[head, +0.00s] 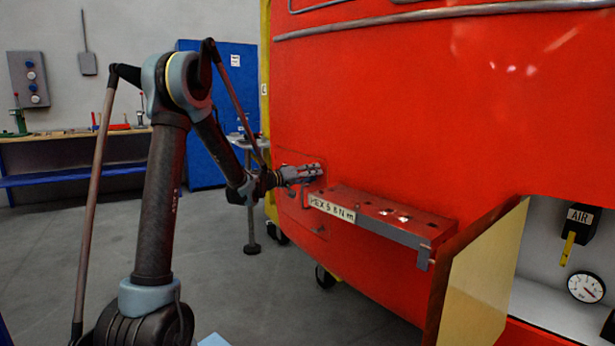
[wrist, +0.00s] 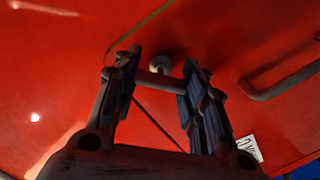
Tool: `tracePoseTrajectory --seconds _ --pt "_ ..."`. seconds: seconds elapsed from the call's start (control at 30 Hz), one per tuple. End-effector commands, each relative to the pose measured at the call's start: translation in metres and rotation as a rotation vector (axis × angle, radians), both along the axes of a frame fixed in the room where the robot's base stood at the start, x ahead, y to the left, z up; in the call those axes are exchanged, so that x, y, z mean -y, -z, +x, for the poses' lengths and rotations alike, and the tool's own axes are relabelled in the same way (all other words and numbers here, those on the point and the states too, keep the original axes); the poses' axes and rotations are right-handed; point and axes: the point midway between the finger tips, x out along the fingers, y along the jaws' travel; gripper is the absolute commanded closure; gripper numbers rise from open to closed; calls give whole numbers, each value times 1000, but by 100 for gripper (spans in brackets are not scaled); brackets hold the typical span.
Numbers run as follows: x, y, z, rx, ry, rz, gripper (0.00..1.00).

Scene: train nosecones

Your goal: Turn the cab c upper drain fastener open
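My gripper (head: 308,172) is at the red nosecone (head: 400,110), close to the outline of a hatch panel (head: 292,158). In the wrist view my gripper (wrist: 160,80) has its two dark fingers spread well apart. A short grey bar (wrist: 158,81) spans the space between the fingertips; whether they press on it I cannot tell. A small round grey fastener head (wrist: 160,63) shows on the red surface just beyond the bar. Whether bar and head are one part, or touch, is not clear. Which way the fastener is turned cannot be seen.
A red ledge (head: 385,208) labelled "HEX 5 8 Nm" juts out just right of my gripper. An open door (head: 485,280) stands further right, by an air gauge (head: 586,288). A grey curved handle (wrist: 280,88) is right of the fingers. Floor space is clear at left.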

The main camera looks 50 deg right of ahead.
Motion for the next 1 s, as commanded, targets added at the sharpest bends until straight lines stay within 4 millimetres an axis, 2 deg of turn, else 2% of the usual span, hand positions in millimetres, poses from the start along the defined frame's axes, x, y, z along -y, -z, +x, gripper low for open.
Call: tracePoseTrajectory --seconds 0.1,0.13,0.27,0.47,1.0 --pt "1 1 3 3 -6 2 85" --pt "-16 0 4 2 -9 1 85" --pt "-3 1 5 2 -10 2 92" --pt "1 2 7 -1 -12 3 88" --pt "1 1 11 -38 -17 13 88"
